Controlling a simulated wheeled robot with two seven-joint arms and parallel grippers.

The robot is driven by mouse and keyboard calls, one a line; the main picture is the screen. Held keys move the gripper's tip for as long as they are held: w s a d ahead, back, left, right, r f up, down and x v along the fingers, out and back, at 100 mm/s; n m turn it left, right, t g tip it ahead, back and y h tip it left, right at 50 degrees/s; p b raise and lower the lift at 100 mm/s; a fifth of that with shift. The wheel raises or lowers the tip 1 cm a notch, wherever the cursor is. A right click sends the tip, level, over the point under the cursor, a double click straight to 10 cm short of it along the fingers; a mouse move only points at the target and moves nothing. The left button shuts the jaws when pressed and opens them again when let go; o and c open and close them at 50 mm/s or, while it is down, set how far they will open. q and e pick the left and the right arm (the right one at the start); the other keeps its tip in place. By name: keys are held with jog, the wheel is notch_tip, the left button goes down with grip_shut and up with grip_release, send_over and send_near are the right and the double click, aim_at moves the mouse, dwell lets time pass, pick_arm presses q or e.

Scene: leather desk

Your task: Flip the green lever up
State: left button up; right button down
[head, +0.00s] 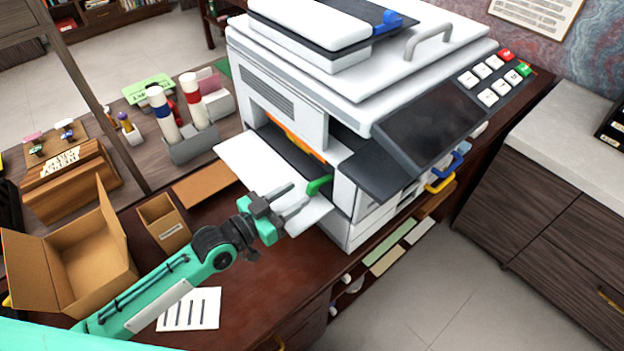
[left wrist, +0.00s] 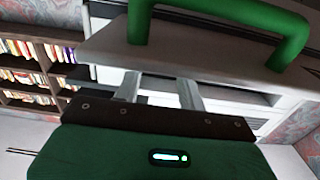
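The green lever (head: 319,185) sticks out at the right edge of the open side of the white printer (head: 300,90), low above the folded-down white panel (head: 245,165). In the left wrist view the lever (left wrist: 225,15) is a thick green bar across the top, with bent ends, partly cut off by the frame. My left gripper (head: 297,198) is just left of and slightly below the lever, over the panel. Its fingers (left wrist: 162,82) are apart with nothing between them, and they look clear of the lever. My right gripper is not in view.
The printer stands on a dark wooden desk (head: 265,270). The printer's control panel (head: 430,120) overhangs to the right of the lever.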

aim_at(309, 186)
pick_arm(q)
jog(key=p+x, duration=0.1)
jog(key=x, duration=0.5)
jog(key=shift+d, duration=0.1)
grip_shut()
